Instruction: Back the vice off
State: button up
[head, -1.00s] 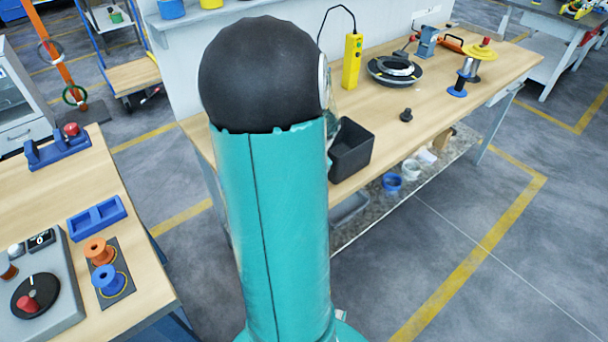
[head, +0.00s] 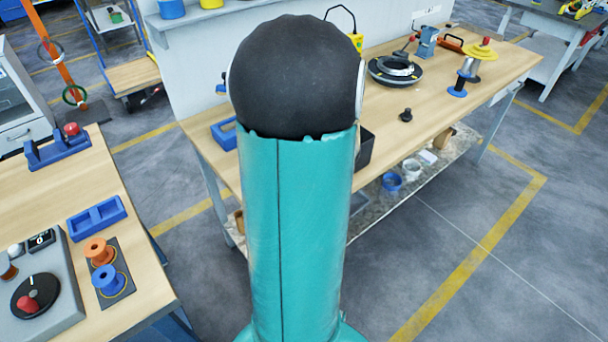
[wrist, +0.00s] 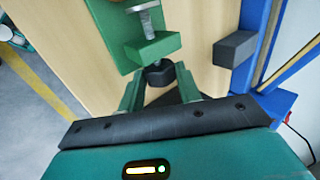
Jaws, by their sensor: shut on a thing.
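In the wrist view, a green vice (wrist: 152,48) with a silver threaded screw (wrist: 141,18) stands over the wooden bench top. A black knob (wrist: 158,75) sits at the near end, in line with the screw. My gripper (wrist: 157,82) has its two green fingers on either side of this knob and is shut on it. The far end of the vice is cut off by the frame's top edge. In the head view my own arm hides the gripper, and I cannot make out the vice there.
A blue frame (wrist: 256,25) with a dark grey block (wrist: 235,50) stands close on the right in the wrist view. In the head view the long bench (head: 425,100) holds a black ring-shaped stand (head: 395,71), spools and a blue tray (head: 224,134). Open floor (head: 470,220) lies right.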

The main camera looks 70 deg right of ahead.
jog(key=shift+w, duration=0.1)
jog(key=o, duration=0.6)
jog(key=shift+w+d+r+g+y, duration=0.15)
jog(key=shift+g+y, duration=0.15)
jog(key=shift+g, duration=0.3)
jog(key=shift+w+g+y, duration=0.15)
jog(key=shift+g+y, duration=0.15)
jog(key=shift+g, duration=0.3)
jog(key=shift+s+g, duration=0.1)
jog(key=shift+g, duration=0.3)
jog(key=shift+y, duration=0.3)
